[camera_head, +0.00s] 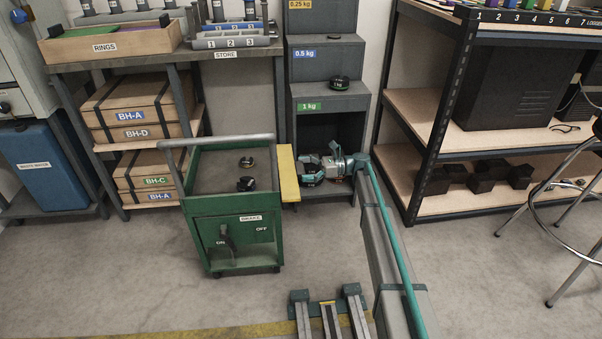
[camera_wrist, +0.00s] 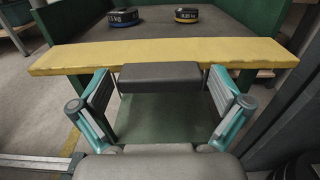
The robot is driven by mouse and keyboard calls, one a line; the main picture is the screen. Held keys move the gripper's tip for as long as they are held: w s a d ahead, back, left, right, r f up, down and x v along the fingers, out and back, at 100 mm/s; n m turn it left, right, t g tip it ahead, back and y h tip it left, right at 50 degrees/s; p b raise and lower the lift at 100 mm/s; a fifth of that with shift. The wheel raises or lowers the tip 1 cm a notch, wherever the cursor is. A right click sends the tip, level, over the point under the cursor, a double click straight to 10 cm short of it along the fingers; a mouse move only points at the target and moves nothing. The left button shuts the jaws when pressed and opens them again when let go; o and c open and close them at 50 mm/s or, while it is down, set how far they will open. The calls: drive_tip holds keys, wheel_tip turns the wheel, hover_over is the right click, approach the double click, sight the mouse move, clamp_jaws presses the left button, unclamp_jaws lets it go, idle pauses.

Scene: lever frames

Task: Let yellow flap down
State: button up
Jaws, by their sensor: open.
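The yellow flap (camera_head: 288,173) sticks out flat along the right side of the green cart (camera_head: 236,215). In the wrist view the flap (camera_wrist: 160,55) spans the picture, level and raised, at the edge of the cart's grey top. A dark grey bar (camera_wrist: 160,76) shows just below the flap's near edge, in front of a green panel; how it is attached is unclear. My gripper (camera_wrist: 160,90) is open, its fingers on either side of the bar, with nothing clasped. In the head view my gripper (camera_head: 312,170) is just right of the flap.
Two weights (camera_head: 247,162) (camera_head: 246,184) stand on the cart top. The cart's brake lever (camera_head: 227,238) is on its front. A stepped grey stand (camera_head: 330,110) is behind my gripper, and a shelf rack (camera_head: 440,120) is at right. Floor in front of the cart is clear.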

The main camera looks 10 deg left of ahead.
drive_tip(key=shift+s+a, duration=0.1)
drive_tip(key=shift+a, duration=0.3)
drive_tip(key=shift+c, duration=0.3)
